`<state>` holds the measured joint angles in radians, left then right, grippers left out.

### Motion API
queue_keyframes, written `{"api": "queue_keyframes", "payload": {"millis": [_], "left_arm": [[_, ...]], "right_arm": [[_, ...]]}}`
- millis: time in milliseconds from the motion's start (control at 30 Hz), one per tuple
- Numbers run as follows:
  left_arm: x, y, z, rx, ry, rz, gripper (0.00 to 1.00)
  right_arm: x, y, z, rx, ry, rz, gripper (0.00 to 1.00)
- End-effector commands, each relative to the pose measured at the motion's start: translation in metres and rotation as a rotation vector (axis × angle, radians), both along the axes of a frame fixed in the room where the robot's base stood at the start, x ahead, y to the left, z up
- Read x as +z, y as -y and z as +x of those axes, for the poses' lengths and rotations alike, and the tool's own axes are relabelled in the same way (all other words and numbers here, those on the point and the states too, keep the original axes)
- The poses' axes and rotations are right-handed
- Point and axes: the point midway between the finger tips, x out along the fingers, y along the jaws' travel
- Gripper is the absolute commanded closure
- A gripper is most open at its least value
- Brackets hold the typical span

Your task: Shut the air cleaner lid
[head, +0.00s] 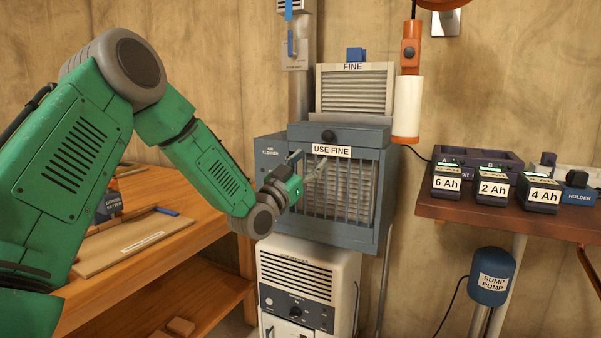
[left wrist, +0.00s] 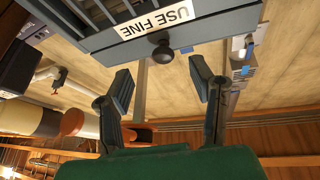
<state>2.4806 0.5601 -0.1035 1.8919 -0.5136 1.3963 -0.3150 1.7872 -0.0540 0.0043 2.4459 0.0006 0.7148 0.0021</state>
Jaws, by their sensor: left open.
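The air cleaner (head: 265,172) is a grey-blue box with a barred front. Its lid (head: 365,134) is a dark band across the top with a black knob (head: 328,136) and a "USE FINE" label (head: 332,151) below the knob. I cannot tell whether the lid is fully down. A pale slatted "FINE" panel (head: 355,92) with a blue tab stands above and behind it. My left gripper (head: 306,162) is open and empty in front of the label and bars. In the left wrist view, the knob (left wrist: 162,52) lies beyond and between the open fingers (left wrist: 161,80). My right gripper is out of view.
The cleaner stands on a white unit (head: 300,262). A wooden bench (head: 170,215) is at the left. A white and orange cylinder (head: 406,105) hangs at the cleaner's right. A shelf (head: 455,213) holding several batteries, with a sump pump (head: 491,278) below, is further right.

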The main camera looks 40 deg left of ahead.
Motion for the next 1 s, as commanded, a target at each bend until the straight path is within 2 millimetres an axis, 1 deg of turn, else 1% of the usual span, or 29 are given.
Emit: {"api": "queue_keyframes", "payload": {"millis": [33, 100, 200, 300, 467, 900, 967, 1000], "left_arm": [[-0.005, 0.000, -0.009, 0.000, -0.004, -0.001, 0.50], [-0.010, 0.000, -0.020, -0.001, -0.003, -0.002, 0.50], [-0.016, 0.000, -0.032, -0.001, -0.004, -0.001, 0.50], [-0.019, 0.001, -0.039, -0.001, -0.003, -0.001, 0.50], [-0.021, 0.001, -0.043, -0.001, -0.002, 0.000, 0.50], [-0.021, 0.001, -0.043, -0.001, -0.002, 0.000, 0.50], [-0.023, 0.002, -0.042, -0.002, -0.007, -0.001, 0.50], [-0.027, 0.004, -0.042, -0.005, -0.021, -0.003, 0.50]], "right_arm": [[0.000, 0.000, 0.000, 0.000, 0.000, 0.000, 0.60], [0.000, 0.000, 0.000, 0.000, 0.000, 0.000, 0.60], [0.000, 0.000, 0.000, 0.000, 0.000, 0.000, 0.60], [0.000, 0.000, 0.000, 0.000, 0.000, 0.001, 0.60], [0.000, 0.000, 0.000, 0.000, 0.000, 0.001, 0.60], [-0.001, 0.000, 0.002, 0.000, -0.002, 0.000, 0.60], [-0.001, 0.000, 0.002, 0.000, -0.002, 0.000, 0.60], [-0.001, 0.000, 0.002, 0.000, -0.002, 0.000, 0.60]]}}
